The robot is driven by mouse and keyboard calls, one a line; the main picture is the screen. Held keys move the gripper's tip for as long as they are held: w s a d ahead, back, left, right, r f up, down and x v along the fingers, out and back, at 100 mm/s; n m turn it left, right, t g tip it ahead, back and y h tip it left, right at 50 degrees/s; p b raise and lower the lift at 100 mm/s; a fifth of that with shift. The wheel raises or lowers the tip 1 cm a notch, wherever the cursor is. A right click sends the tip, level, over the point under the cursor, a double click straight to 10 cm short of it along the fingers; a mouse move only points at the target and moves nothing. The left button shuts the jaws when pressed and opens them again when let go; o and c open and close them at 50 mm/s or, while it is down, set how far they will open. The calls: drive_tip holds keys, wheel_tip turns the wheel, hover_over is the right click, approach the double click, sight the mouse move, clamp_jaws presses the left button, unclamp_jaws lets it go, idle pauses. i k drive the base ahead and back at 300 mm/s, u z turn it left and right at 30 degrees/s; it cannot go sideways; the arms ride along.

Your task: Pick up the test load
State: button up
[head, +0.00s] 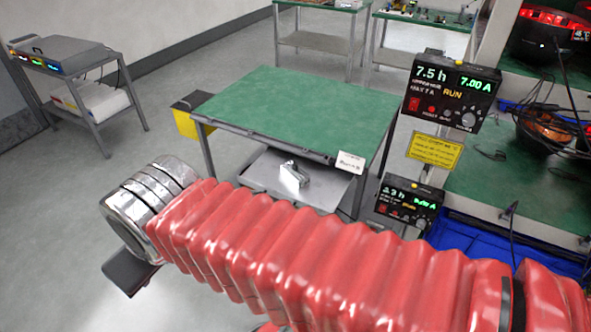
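I cannot tell for sure which thing is the test load. A small silver-grey object (293,177) lies on the grey lower shelf (262,168) of the green-topped table, beyond my arm. My red ribbed arm crosses the front of the view and ends in metal rings at the left. A dark part at that end, which seems to be my gripper (128,272), shows below the rings. Its fingers are mostly hidden, so I cannot see whether it is open or shut. It is to the left of the table and apart from it.
The green tabletop (290,105) is bare, with a yellow box (188,124) at its left. A rack with a timer display (450,90) and round dark units with orange glow (548,128) stands at the right. A cart (70,88) stands far left. Grey floor between is clear.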

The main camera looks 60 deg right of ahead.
sight(299, 179)
drive_tip(key=z, duration=0.35)
drive_tip(key=i, duration=0.6)
drive_tip(key=z, duration=0.95)
drive_tip(key=i, duration=0.85)
drive_tip(key=z, duration=0.5)
